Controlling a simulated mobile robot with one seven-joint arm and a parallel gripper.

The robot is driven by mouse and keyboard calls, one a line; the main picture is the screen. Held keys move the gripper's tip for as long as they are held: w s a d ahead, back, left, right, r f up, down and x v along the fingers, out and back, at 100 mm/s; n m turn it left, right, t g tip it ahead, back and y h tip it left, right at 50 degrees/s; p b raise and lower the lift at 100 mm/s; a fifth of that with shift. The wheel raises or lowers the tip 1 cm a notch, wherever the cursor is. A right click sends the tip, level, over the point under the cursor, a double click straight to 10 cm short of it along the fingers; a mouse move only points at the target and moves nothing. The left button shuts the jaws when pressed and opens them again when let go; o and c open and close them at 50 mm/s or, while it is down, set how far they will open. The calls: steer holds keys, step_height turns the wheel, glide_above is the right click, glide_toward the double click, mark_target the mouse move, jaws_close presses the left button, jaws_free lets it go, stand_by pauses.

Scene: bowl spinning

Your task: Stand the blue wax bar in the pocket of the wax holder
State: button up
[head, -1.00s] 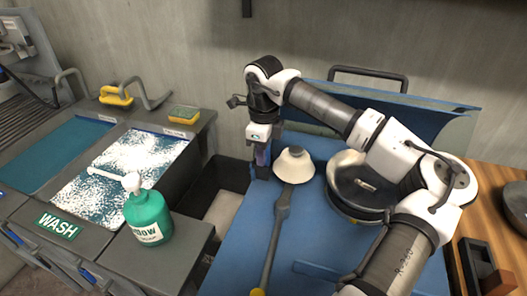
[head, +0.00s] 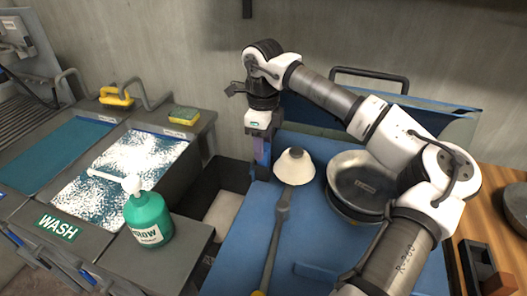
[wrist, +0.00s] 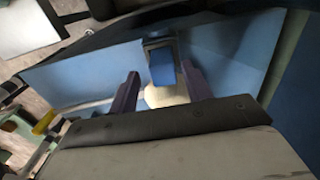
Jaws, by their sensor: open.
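The blue wax bar (wrist: 162,68) shows in the wrist view between my gripper's two purple fingers, with a gap on each side. Its far end meets a dark frame, which looks like the wax holder (wrist: 157,43). The bar appears to stand in its pocket, but how deep it sits is hidden. My gripper (wrist: 158,84) is open. In the head view my gripper (head: 262,150) points down at the left back of the blue work surface, beside the white cone-shaped piece; the bar is hard to make out there.
The white cone (head: 294,166) with a dark handle stands close right of my gripper. A dark round pan (head: 358,185) lies under my arm. A green bottle (head: 149,218) stands on the wash station at left. A dark block (head: 484,267) sits on the wood at right.

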step_height(320, 180, up, 9)
steer(key=shift+f+b, duration=0.15)
steer(key=shift+b, duration=0.2)
steer(key=shift+w+d, duration=0.1)
